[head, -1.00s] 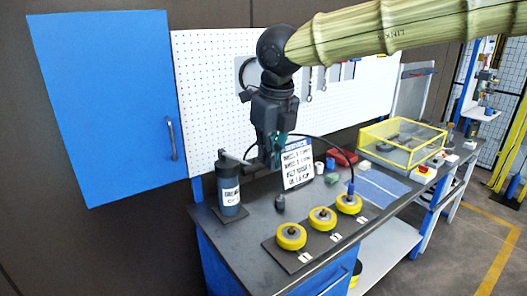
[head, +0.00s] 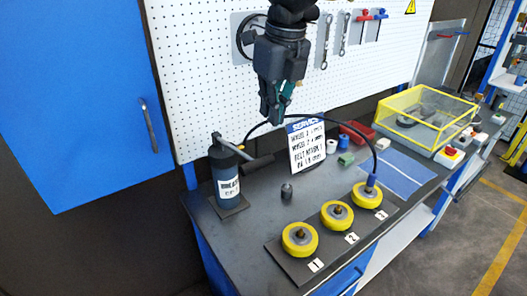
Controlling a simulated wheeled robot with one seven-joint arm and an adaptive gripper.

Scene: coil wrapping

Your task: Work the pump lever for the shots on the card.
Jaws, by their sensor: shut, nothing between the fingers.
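The dark grease pump (head: 228,186) stands upright on a base plate at the left of the bench. Its lever (head: 258,164) slants down to the right from the pump's top and ends in a black grip. My gripper (head: 271,119) is shut and empty above the grip, apart from it. The card (head: 307,147) stands behind the lever; it has lines for wheels and a belt, but the numbers are too small to read surely. A black hose (head: 345,127) arches over to the coupling at wheel 3 (head: 367,196). Wheel 2 (head: 337,215) and wheel 1 (head: 300,240) have no hose.
A small dark weight-like piece (head: 287,192) stands on the bench (head: 240,240) in front of the card. Red, blue, white and green small items sit right of the card. A yellow-framed clear box (head: 428,118) is at the back right. A blue cabinet door (head: 80,100) hangs at left.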

